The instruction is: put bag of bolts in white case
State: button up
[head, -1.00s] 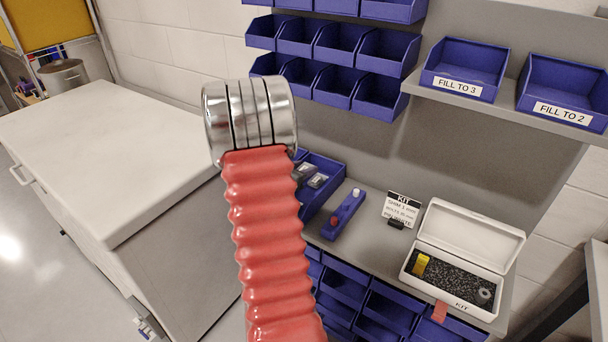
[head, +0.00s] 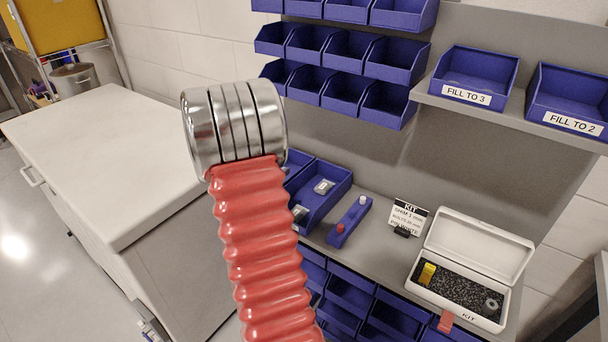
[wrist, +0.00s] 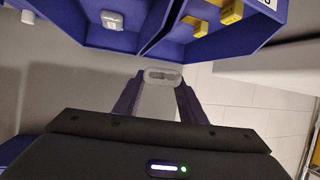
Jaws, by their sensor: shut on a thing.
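The white case (head: 483,243) stands open at the right of the bench in the head view, lid up, with dark foam, a yellow piece and a grey ring inside. In the wrist view my gripper (wrist: 160,80) is shut on a small clear bag of bolts (wrist: 164,76), held between the fingertips near the edge of a blue bin. In the head view my gripper is hidden behind my arm. A blue divided tray (head: 338,178) there holds a small bag (head: 323,187); another pale, bag-like thing (head: 300,213) shows beside my arm.
A blue block with a white and a red knob (head: 348,222) and a kit sign (head: 408,218) stand between tray and case. Blue bins (head: 390,103) hang above, with labelled bins (head: 480,78) on a shelf at right. A white-topped cabinet (head: 110,150) stands left.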

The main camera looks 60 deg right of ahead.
jog(key=w+a+r+n+t+y, duration=0.2)
jog(key=w+a+n+t, duration=0.2)
jog(key=w+a, duration=0.7)
jog(key=w+a+r+n+t+y, duration=0.15)
jog(key=w+a+n+t, duration=0.3)
jog(key=w+a, duration=0.65)
jog(key=a+n+t+y, duration=0.3)
jog(key=a+n+y, duration=0.5)
jog(key=a, duration=2.6)
jog(key=shift+w+a+f+t+y, duration=0.25)
jog(key=shift+w+t+y, duration=0.1)
jog(key=shift+y, duration=0.6)
jog(key=shift+d, duration=0.1)
